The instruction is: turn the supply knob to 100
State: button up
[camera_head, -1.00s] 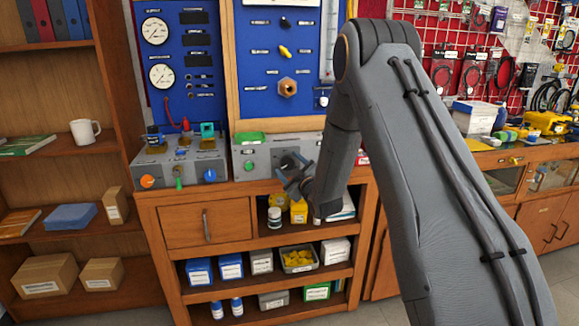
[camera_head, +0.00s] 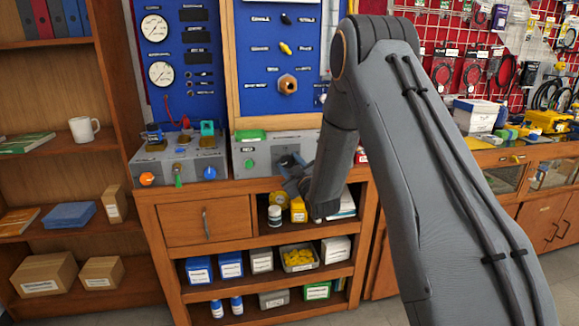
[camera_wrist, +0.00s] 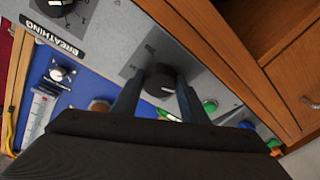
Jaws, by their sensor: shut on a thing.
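A dark round knob (camera_wrist: 160,80) with a pale index mark sits on the grey front panel of the right-hand bench box (camera_head: 262,160). My gripper (camera_wrist: 157,95) has one blue-grey finger on each side of this knob and is shut on it in the wrist view. In the head view my gripper (camera_head: 291,168) is at the right part of the box front, and my wrist and fingers hide the knob there. I cannot read a scale or the supply label, so the knob's setting is unclear.
In the wrist view another knob (camera_wrist: 55,6) has a BREATHING label. A green button (camera_wrist: 210,105) is close to my right finger. A blue panel with gauges (camera_head: 160,73) stands behind. Another grey box (camera_head: 180,160) with coloured knobs is to the left.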

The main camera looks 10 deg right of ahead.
jog(key=m, duration=0.2)
jog(key=m+h+b, duration=0.1)
jog(key=m, duration=0.1)
jog(key=shift+a+f+h+b, duration=0.15)
jog(key=shift+h+b, duration=0.15)
jog(key=m+h+b, duration=0.1)
jog(key=m, duration=0.3)
jog(key=shift+a+m+t, duration=0.1)
jog(key=shift+m+t, duration=0.2)
jog(key=shift+m, duration=0.1)
jog(key=m+h+b, duration=0.1)
jog(key=m, duration=0.3)
jog(key=m+h+b, duration=0.1)
jog(key=m, duration=0.2)
jog(key=shift+a+m+g+h, duration=0.15)
jog(key=shift+m+g+h, duration=0.25)
jog(key=m+g, duration=0.1)
jog(key=m, duration=0.3)
jog(key=shift+h+b, duration=0.35)
jog(key=shift+h, duration=0.05)
jog(key=shift+r+m+g+h+b, duration=0.15)
jog(key=shift+m+g+b, duration=0.15)
jog(key=shift+m, duration=0.95)
jog(key=shift+r+m+g+h+b, duration=0.15)
jog(key=shift+m+g+b, duration=0.15)
jog(key=shift+m, duration=0.95)
jog(key=o, duration=1.1)
jog(key=shift+a, duration=0.1)
